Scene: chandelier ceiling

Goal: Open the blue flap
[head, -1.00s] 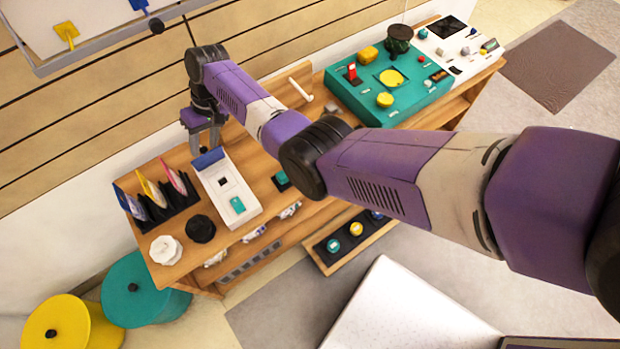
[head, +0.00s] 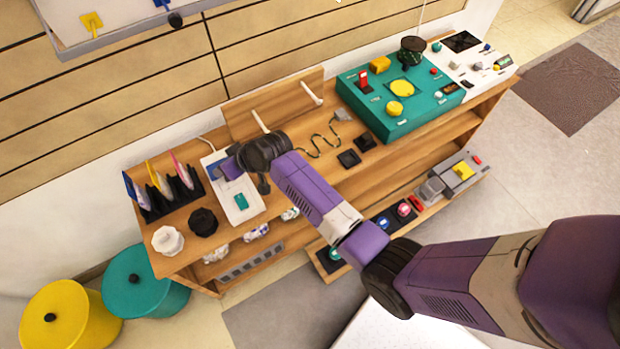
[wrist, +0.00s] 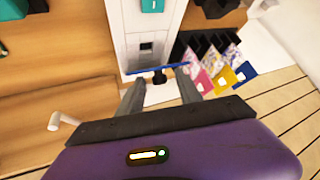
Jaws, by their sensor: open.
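The blue flap (wrist: 157,70) is at one end of a white panel (wrist: 135,22). In the wrist view it shows as a thin, nearly edge-on strip, with a small dark square opening and a teal block beside it on the panel. My gripper (wrist: 160,92) is open and empty. Its two grey fingertips are close to the flap, one toward each side, with a small black piece between them. I cannot tell whether they touch the flap.
A black rack (head: 168,190) with colored cards stands left of the panel. Black and white knobbed pieces (head: 168,240) sit at the table's left end. A wooden board with white pegs (head: 262,122) stands behind. A teal console (head: 397,98) is at the right.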

